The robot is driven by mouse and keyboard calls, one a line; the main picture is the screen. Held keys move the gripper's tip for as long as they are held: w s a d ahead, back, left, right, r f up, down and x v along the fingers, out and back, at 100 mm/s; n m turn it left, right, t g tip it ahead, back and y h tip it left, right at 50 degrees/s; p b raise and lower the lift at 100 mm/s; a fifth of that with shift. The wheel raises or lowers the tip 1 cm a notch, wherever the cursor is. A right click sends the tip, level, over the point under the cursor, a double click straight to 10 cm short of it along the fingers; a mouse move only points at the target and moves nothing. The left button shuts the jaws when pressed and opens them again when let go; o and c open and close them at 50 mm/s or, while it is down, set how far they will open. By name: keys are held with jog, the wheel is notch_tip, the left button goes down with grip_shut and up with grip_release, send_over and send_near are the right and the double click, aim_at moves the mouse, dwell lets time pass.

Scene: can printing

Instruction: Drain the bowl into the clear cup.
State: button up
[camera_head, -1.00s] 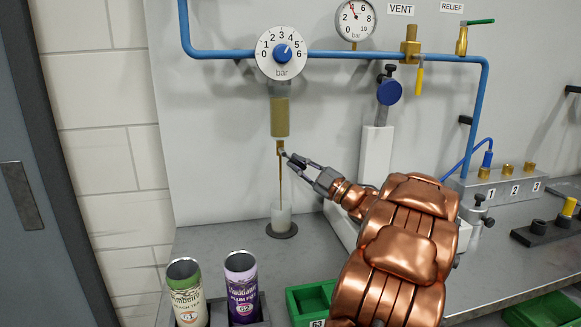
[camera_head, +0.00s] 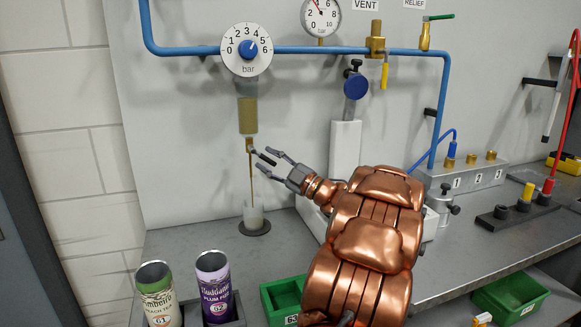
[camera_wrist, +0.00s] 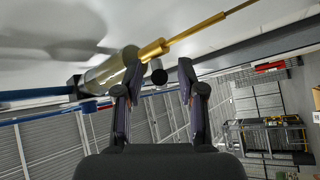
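The bowl (camera_head: 248,116), clear with yellow-brown liquid in it, hangs under the regulator with the 0–6 dial (camera_head: 247,50). A brass drain fitting (camera_head: 249,146) is at its bottom; in the wrist view the bowl (camera_wrist: 108,72) and brass drain (camera_wrist: 152,50) show up close. A thin brown line (camera_head: 251,178) runs from the drain down to the clear cup (camera_head: 254,214), which stands upright on a dark round base. My gripper (camera_head: 262,157) is open beside the drain.
Blue pipe (camera_head: 190,49) runs above, with a pressure gauge (camera_head: 321,16) and brass valves. A white post with a blue knob (camera_head: 356,86) stands behind my arm. Two cans (camera_head: 215,287) and a green bin (camera_head: 284,295) are at the front. Bench around the cup is clear.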

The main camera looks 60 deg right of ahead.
jog(key=s+d, duration=0.1)
jog(key=s, duration=1.3)
jog(key=shift+s+f, duration=0.2)
jog(key=shift+f, duration=0.2)
jog(key=shift+c, duration=0.2)
